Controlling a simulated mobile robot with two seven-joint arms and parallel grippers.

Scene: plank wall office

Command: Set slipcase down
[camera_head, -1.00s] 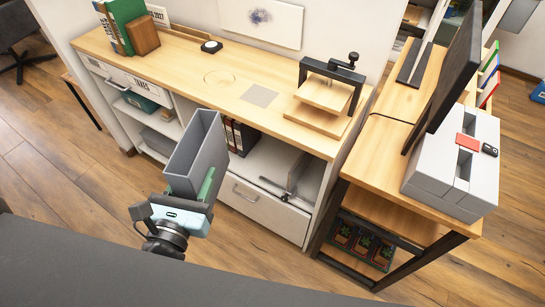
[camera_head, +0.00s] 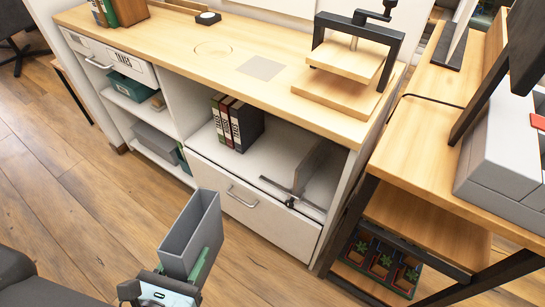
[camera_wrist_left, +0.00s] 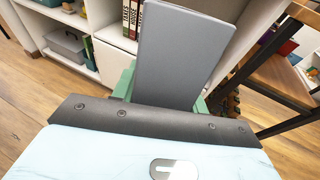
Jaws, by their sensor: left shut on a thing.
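The grey slipcase (camera_head: 184,236) is an open-topped upright box, held low in front of the cabinet in the head view. My left gripper (camera_head: 200,268), with green fingers, is shut on its lower part. In the left wrist view the slipcase (camera_wrist_left: 180,55) stands up between the green fingers (camera_wrist_left: 165,92), its broad grey face toward the camera. It is apart from the cabinet and the worktop. My right gripper is not in view.
The wooden worktop (camera_head: 225,62) has a faint circle (camera_head: 213,48), a grey square (camera_head: 261,68) and a press (camera_head: 352,60). Several binders (camera_head: 236,122) stand on the open shelf below, beside a metal-armed bookend-like divider (camera_head: 312,168). A desk (camera_head: 425,145) stands right.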

